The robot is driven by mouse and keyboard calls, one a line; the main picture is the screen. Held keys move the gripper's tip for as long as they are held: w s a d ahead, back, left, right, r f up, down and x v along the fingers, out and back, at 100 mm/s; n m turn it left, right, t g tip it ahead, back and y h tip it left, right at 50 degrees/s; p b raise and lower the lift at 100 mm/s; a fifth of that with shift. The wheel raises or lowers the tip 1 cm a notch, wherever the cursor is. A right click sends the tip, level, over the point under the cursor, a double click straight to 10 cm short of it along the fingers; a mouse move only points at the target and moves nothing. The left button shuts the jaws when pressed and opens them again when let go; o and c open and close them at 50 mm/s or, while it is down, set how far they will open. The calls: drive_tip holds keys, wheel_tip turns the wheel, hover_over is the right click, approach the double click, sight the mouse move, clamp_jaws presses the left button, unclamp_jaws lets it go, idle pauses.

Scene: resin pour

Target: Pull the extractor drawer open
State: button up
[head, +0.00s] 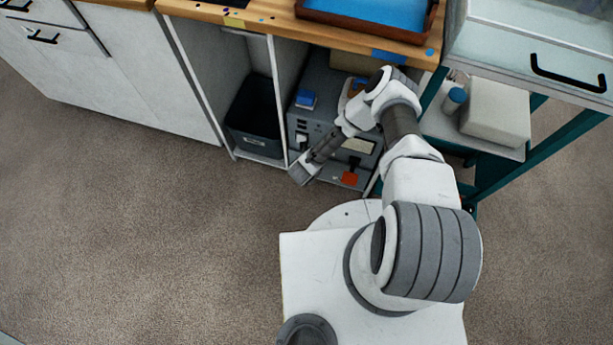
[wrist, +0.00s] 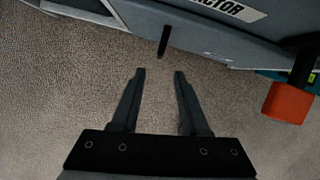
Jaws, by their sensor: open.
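The extractor is a grey unit (head: 322,128) in the open bay under the wooden worktop. In the wrist view its grey front (wrist: 185,18) runs across the top, with a white label (wrist: 232,8) ending in "CTOR". A short dark bar (wrist: 163,41), seemingly a handle seen end-on, sticks out from the front. My gripper (wrist: 160,74) is open and empty, its two fingers pointing at the bar. The bar lies just beyond the fingertips, roughly in line with the gap between them. In the head view my gripper (head: 301,172) is low in front of the bay; the bar cannot be made out there.
An orange piece (wrist: 288,102) juts out to the right of my gripper. A dark bin (head: 255,118) stands left of the extractor. A teal-framed cart (head: 485,180) stands at the right. Carpet (head: 130,220) is clear to the left.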

drive_tip(key=shift+b+x, duration=4.7)
drive_tip(key=shift+x, duration=0.85)
drive_tip(key=shift+c, duration=0.3)
clamp_jaws()
